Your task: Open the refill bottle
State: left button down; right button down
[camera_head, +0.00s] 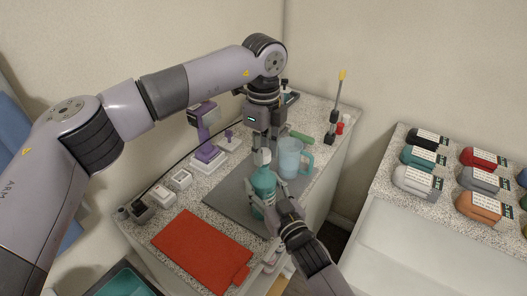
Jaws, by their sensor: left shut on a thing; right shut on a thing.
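The refill bottle (263,183) is teal with a pale cap (262,158) and stands upright on a grey mat on the counter. My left gripper (263,150) reaches down from above and is shut on the cap. My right gripper (269,203) comes from the lower right and is shut on the bottle's body. The fingers hide part of the cap and of the bottle's lower side.
A clear bluish jug (291,158) stands close to the right of the bottle. A red mat (200,250) lies at the front left, and a purple device (207,135) stands behind. Several bottles lie on the right counter (415,207).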

aim_at(264, 152)
pick_arm(q)
notch_tip(264, 152, up, 4)
jog(key=shift+f, duration=0.25)
pick_arm(e)
jog(key=c, duration=0.5)
grip_release()
